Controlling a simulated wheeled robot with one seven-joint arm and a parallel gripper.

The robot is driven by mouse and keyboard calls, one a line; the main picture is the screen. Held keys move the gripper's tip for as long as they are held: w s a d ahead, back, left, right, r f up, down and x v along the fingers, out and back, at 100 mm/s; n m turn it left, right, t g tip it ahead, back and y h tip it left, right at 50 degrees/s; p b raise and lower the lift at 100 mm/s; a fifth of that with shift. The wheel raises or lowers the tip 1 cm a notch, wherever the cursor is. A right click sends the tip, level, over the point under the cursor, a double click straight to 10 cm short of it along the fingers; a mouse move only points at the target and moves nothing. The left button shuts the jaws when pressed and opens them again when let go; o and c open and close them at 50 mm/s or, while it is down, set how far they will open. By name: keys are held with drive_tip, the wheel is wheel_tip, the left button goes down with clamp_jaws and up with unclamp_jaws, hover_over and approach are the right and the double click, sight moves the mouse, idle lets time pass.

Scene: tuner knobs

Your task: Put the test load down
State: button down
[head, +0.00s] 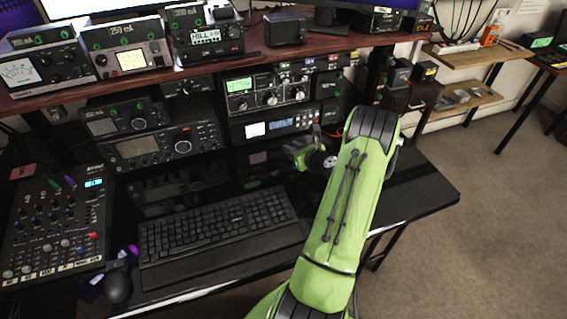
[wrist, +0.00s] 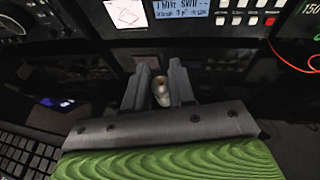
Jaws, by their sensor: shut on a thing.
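The test load looks like a small pale, brownish cylinder (wrist: 161,92) standing between the fingers of my gripper (wrist: 160,82) in the wrist view. The two grey fingers are closed on its sides, and its rounded top shows. In the head view my green gripper housing (head: 300,155) is over the black desk (head: 420,192), in front of the lower radios. I cannot make out the load there, and whether its base touches the desk cannot be told.
A radio with a blue display (head: 281,124) stands just behind my gripper; its display also shows in the wrist view (wrist: 181,8). A black keyboard (head: 215,225) lies in front, to the left. A mixer (head: 55,230) is at far left. The desk's right end is clear.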

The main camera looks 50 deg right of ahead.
drive_tip(key=shift+f+b, duration=0.55)
drive_tip(key=shift+f, duration=1.3)
drive_tip(key=c, duration=0.9)
unclamp_jaws()
drive_tip(key=shift+r, duration=0.15)
drive_tip(key=p+v, duration=0.2)
drive_tip(key=v, duration=1)
drive_tip(key=shift+a+r, duration=0.1)
drive_tip(key=w+a+r+n+g+y, duration=0.2)
drive_tip(key=w+a+r+n, duration=0.15)
drive_tip(key=a+n, duration=0.4)
drive_tip(key=w+a+r+n+g+y, duration=0.1)
drive_tip(key=w+a+r+n+y, duration=0.2)
drive_tip(key=a+n, duration=0.45)
drive_tip(key=w+a+r+n+g+y, duration=0.2)
drive_tip(key=w+a+r+n, duration=0.15)
drive_tip(key=a+n, duration=0.4)
drive_tip(key=s+a+r+n+g+h, duration=0.1)
drive_tip(key=s+a+r+n, duration=0.4)
drive_tip(key=s+a+n, duration=0.2)
drive_tip(key=s+a+r+n+g+h, duration=0.1)
drive_tip(key=s+a+r+n+h, duration=0.1)
drive_tip(key=s+a+r+n, duration=0.3)
drive_tip(key=s+a+n, duration=0.2)
drive_tip(key=s+n, duration=0.2)
drive_tip(key=n, duration=0.1)
drive_tip(key=shift+s+a, duration=0.15)
drive_tip(key=shift+s, duration=0.2)
drive_tip(key=shift+r, duration=0.1)
